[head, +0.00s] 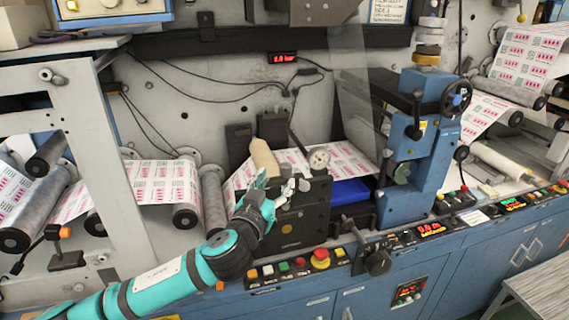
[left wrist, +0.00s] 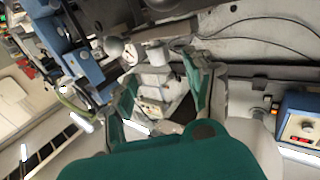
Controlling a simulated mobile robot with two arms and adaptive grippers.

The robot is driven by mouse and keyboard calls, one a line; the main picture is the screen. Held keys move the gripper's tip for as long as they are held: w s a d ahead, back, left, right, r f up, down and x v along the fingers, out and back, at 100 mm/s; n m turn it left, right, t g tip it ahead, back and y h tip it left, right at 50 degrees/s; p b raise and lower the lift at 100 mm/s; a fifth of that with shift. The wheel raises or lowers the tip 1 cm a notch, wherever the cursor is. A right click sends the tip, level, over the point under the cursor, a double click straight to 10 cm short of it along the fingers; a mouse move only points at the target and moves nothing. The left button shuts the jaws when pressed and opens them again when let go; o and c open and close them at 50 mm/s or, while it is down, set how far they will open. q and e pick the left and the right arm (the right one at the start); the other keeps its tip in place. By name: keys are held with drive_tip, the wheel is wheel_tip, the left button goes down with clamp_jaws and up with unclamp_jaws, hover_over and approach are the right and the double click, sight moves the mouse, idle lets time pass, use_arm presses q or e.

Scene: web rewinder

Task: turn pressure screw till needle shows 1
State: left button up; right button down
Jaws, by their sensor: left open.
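A small round white dial gauge (head: 319,159) stands on top of the dark block (head: 300,212) at the middle of the machine. Its needle is too small to read. My left gripper (head: 276,188) is at the upper left of this block, left of and below the dial. In the left wrist view its teal fingers are spread (left wrist: 167,88), with a pale grey part (left wrist: 155,78) visible between and beyond them. I cannot tell which part is the pressure screw. My right gripper is out of view.
A blue post with a black handwheel (head: 456,97) stands to the right. A red emergency button (head: 320,256) and a black knob (head: 378,262) are along the front. Printed web (head: 160,182) runs over rollers at left.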

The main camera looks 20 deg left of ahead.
sight(283, 171)
use_arm(q)
drive_tip(key=w+p, duration=0.1)
drive_tip(key=w, duration=0.5)
drive_tip(key=shift+w+d, duration=0.1)
drive_tip(key=shift+w, duration=0.2)
clamp_jaws()
